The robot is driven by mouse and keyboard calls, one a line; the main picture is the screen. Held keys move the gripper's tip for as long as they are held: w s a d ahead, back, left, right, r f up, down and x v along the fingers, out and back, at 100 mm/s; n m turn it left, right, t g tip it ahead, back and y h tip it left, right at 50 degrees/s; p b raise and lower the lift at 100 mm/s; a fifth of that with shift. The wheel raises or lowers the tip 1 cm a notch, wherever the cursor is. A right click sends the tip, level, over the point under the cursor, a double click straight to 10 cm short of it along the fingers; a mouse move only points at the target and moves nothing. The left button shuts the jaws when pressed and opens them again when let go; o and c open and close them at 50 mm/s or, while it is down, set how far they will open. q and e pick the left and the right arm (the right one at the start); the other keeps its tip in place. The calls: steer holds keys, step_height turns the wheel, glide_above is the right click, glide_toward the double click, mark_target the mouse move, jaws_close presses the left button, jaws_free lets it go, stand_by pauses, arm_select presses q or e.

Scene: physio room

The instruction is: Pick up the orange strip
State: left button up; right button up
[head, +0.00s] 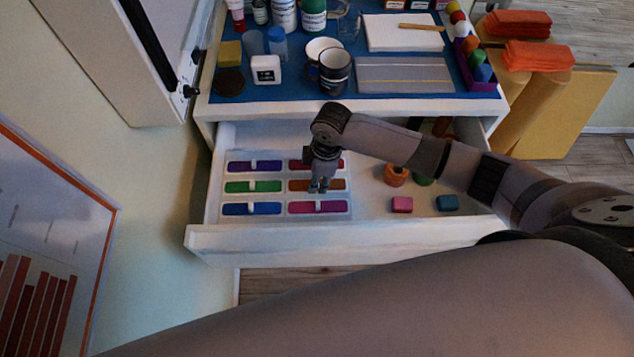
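The orange strip (336,185) lies in the right column, middle row, of a pale tray (270,213) inside the open drawer. My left gripper is not in view.
Purple (254,166), green (253,186), blue (251,208), magenta (316,207) and partly hidden red (333,164) strips share the tray. Small blocks, such as a pink one (401,204), lie at right. Above, the crowded top (300,98) holds mugs and bottles.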

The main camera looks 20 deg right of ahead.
steer(key=c, duration=0.3)
steer(key=shift+c, duration=0.2)
step_height(320, 180, up, 22)
steer(key=p, duration=0.4)
stand_by(0.8)
stand_by(0.4)
